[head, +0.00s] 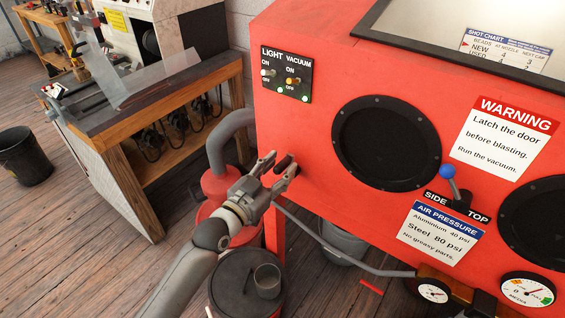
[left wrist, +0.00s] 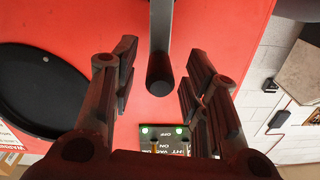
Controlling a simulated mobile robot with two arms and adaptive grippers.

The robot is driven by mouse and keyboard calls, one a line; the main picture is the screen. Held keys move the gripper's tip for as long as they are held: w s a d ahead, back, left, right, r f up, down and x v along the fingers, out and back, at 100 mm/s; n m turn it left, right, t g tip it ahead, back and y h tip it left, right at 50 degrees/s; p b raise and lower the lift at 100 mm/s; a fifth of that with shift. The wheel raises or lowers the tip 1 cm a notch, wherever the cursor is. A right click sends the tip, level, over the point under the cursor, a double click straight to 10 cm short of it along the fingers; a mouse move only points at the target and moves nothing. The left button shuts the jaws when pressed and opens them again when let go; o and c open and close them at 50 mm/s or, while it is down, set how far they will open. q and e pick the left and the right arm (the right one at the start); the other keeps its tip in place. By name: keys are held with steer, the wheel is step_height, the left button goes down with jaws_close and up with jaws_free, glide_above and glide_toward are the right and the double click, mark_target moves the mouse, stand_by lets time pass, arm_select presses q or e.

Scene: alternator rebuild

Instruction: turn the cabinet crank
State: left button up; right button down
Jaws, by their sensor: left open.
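The red blasting cabinet (head: 330,60) fills the right of the head view. A short dark handle, apparently the crank (head: 284,163), sticks out low on its left front. My left gripper (head: 278,168) is at this handle with its fingers open. In the left wrist view the crank (left wrist: 160,78) shows as a dark bar with a rounded end, between the two spread fingers of the left gripper (left wrist: 160,62). Gaps show on both sides, so the fingers appear not to touch it. My right gripper is in neither view.
A light and vacuum switch panel (head: 286,74) is above the crank. A round black glove port (head: 387,143) and a blue-knobbed lever (head: 448,174) lie to the right. A dark drum with a cup (head: 267,281) stands below my arm. A wooden bench (head: 150,110) is at left.

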arm_select(q)
steer(key=shift+x, duration=0.95)
steer(key=shift+c, duration=0.4)
jaws_close()
